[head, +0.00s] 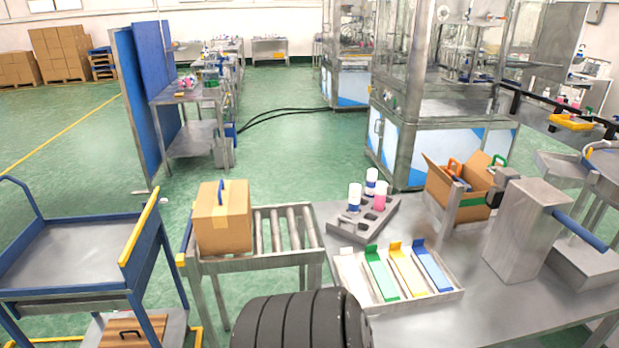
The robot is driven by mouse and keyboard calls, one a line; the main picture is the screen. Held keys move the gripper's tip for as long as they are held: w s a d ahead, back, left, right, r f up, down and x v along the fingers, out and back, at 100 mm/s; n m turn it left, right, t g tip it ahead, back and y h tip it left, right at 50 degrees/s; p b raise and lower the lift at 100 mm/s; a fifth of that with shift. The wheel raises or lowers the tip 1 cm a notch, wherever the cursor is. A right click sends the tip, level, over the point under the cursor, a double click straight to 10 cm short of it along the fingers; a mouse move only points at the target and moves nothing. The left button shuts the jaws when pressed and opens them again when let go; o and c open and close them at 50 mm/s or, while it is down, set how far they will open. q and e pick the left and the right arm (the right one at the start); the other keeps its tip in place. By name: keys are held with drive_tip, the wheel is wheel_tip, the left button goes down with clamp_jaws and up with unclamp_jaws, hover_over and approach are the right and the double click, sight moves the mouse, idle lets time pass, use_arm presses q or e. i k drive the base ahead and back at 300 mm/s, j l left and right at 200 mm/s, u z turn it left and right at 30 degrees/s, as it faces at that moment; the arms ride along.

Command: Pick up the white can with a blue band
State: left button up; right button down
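A grey holder tray (345,229) with several round holes stands on the metal table, near its far left corner. A white can with a blue band low on it (354,196) stands upright at the holder's left side. A second white can, also with some blue (371,178), stands behind it to the right. A pink can with a white top (380,196) stands in front of that one and partly hides it. The lower ends of the cans are hard to make out. Neither of my grippers is in view.
A white tray with green, yellow and blue strips (411,285) lies in front of the holder. An open cardboard box (456,208) and a grey machine block (520,232) stand to the right. A roller conveyor (283,235) carrying a closed carton (222,222) stands left.

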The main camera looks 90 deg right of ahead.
sight(354, 200)
drive_tip(key=i+z, duration=0.25)
drive_tip(key=z, duration=0.15)
drive_tip(key=i+z, duration=0.25)
drive_tip(key=z, duration=0.15)
drive_tip(key=i+j+z, duration=0.1)
drive_tip(key=i+z, duration=0.15)
drive_tip(key=z, duration=0.15)
